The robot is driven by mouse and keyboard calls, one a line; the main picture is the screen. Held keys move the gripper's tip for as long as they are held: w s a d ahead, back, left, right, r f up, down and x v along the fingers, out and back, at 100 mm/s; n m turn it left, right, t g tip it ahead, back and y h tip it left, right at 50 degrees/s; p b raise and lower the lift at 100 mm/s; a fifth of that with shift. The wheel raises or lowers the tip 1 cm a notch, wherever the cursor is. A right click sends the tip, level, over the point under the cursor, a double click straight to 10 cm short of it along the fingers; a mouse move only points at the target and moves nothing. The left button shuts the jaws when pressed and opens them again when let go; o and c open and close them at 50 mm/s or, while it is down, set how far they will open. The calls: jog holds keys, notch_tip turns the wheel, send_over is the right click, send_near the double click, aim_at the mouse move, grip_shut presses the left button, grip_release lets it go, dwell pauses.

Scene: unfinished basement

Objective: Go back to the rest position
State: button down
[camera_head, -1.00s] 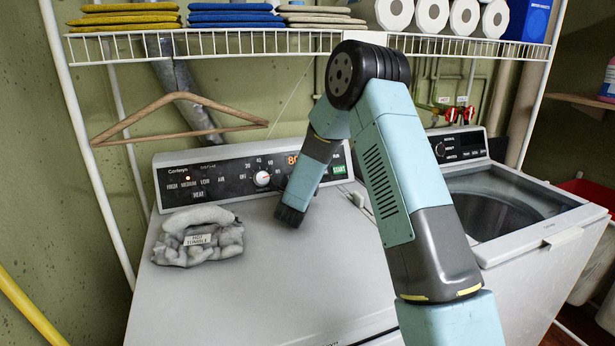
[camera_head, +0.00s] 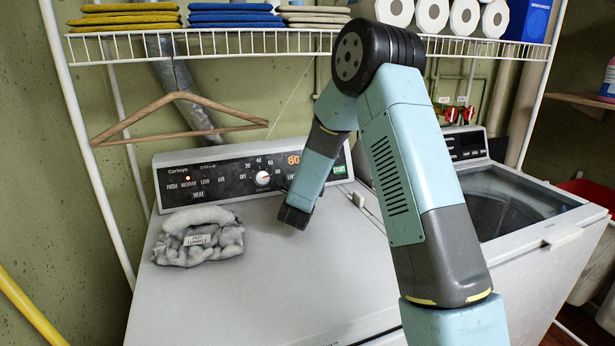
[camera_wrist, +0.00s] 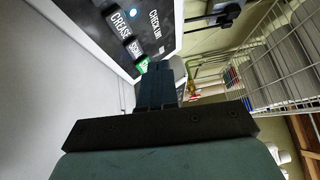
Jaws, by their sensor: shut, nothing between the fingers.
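My gripper (camera_wrist: 157,86) is shut and empty in the wrist view, with its dark fingers together and pointing toward the control panel (camera_wrist: 160,30). In the head view my arm bends down over the dryer top (camera_head: 270,290), and its dark end hides the fingers. The control panel (camera_head: 225,175) there shows a lit 80, a white knob (camera_head: 262,178) and a green START button (camera_head: 339,170). The START button also shows in the wrist view (camera_wrist: 142,64), just beyond the fingertips. Whether they touch it I cannot tell.
A grey cloth bundle (camera_head: 198,238) with a label lies on the dryer's left. A wire shelf (camera_head: 230,43) with folded cloths and paper rolls runs above. A wooden hanger (camera_head: 180,118) hangs at left. An open-topped washer (camera_head: 545,215) stands at right. The dryer's front is clear.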

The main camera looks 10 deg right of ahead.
dwell(0.4)
jog(key=s+a+r+n+g+y, duration=0.1)
jog(key=s+r+n+g+y, duration=0.3)
jog(key=s+r+n+y, duration=0.8)
jog(key=s+d+r+n+g+h, duration=0.1)
jog(key=s+d+n+g, duration=0.1)
jog(key=s, duration=0.9)
jog(key=s+d+r+n+g+h, duration=0.1)
jog(key=s+n, duration=0.4)
jog(key=s, duration=0.7)
jog(key=s+d+r+n+g+h, duration=0.2)
jog(key=s+d+n+g, duration=0.2)
jog(key=s, duration=0.7)
jog(key=shift+s+d+r, duration=0.15)
jog(key=shift+s+d, duration=0.05)
jog(key=shift+s, duration=0.05)
